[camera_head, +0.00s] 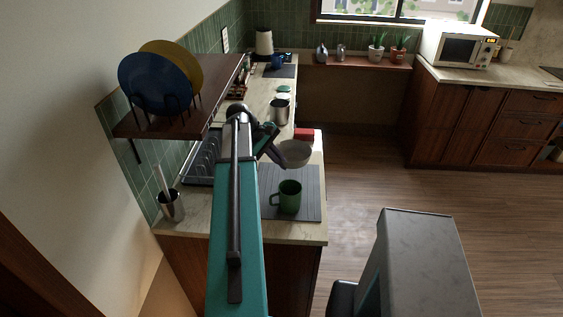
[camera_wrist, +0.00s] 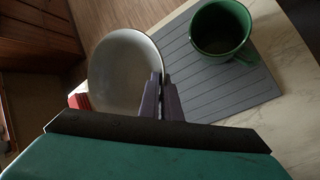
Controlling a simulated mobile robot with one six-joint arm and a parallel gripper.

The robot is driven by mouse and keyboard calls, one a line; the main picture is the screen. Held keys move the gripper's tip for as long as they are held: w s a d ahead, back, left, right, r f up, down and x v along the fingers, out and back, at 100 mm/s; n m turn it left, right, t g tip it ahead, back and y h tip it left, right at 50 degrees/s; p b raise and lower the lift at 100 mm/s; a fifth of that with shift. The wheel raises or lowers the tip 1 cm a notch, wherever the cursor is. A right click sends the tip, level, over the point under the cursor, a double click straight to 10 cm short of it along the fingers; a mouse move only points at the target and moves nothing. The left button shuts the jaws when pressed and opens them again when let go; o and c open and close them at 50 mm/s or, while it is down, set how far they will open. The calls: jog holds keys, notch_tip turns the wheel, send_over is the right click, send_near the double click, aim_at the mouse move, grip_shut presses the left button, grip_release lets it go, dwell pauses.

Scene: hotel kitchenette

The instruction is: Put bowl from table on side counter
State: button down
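The bowl (camera_head: 295,152) is pale grey, round and empty. It is at the right edge of the near counter (camera_head: 190,225), behind the green mug. In the wrist view the bowl (camera_wrist: 120,75) fills the upper left. My gripper (camera_head: 279,160) is at the bowl's near left side. In the wrist view my gripper's fingers (camera_wrist: 161,85) are close together, with the bowl's rim between them. The bowl's underside is hidden, so I cannot tell whether it touches the counter.
A green mug (camera_head: 288,197) stands on a grey ribbed mat (camera_head: 311,196) just in front of the bowl. A red box (camera_head: 304,134) is behind the bowl. A dish rack (camera_head: 203,160), a utensil cup (camera_head: 171,207) and a wall shelf with plates (camera_head: 125,123) are on the left. Open floor lies right.

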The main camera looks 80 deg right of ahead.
jog(key=shift+f, duration=0.1)
jog(key=shift+f+b, duration=2.3)
jog(key=shift+f, duration=0.95)
jog(key=shift+f, duration=0.3)
jog(key=c, duration=1.9)
grip_release()
jog(key=shift+r, duration=0.1)
jog(key=shift+b+v, duration=1.1)
jog(key=shift+v, duration=2.55)
